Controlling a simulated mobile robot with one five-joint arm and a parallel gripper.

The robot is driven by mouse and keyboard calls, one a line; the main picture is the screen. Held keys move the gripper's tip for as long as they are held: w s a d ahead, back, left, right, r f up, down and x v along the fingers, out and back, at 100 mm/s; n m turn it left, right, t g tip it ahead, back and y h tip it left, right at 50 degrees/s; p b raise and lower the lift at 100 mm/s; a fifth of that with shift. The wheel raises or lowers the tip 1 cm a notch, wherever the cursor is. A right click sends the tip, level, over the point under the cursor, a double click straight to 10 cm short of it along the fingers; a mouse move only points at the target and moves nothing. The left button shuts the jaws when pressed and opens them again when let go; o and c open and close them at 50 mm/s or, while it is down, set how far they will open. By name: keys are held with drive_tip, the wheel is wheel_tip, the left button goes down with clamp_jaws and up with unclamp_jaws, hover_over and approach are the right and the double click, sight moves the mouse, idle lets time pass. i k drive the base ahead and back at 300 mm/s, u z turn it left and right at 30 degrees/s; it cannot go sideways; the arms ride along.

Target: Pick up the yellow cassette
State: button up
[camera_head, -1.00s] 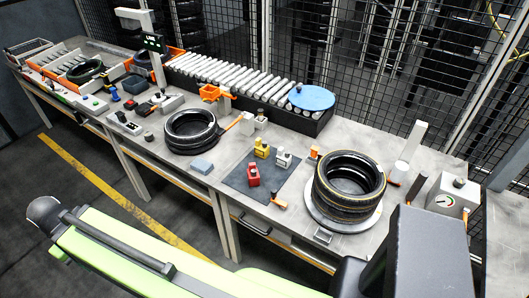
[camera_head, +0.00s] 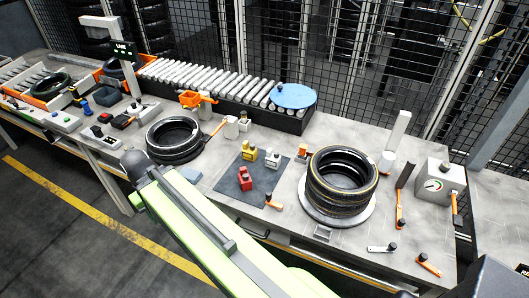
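The yellow cassette (camera_head: 249,153) stands upright on a dark mat (camera_head: 232,183) on the workbench, near the mat's back edge. A red cassette (camera_head: 246,180) stands in front of it and a white one (camera_head: 272,160) stands to its right. I cannot see my gripper's fingers.
A tyre stack (camera_head: 342,182) on a round plate stands right of the mat, and another tyre (camera_head: 174,139) lies to its left. A roller conveyor (camera_head: 205,82) with a blue disc (camera_head: 293,96) runs behind. A gauge box (camera_head: 440,182) and tools stand at the right.

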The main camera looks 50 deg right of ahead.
sight(247, 154)
drive_tip(key=u, duration=0.05)
drive_tip(key=i, duration=1)
drive_tip(key=z, duration=0.05)
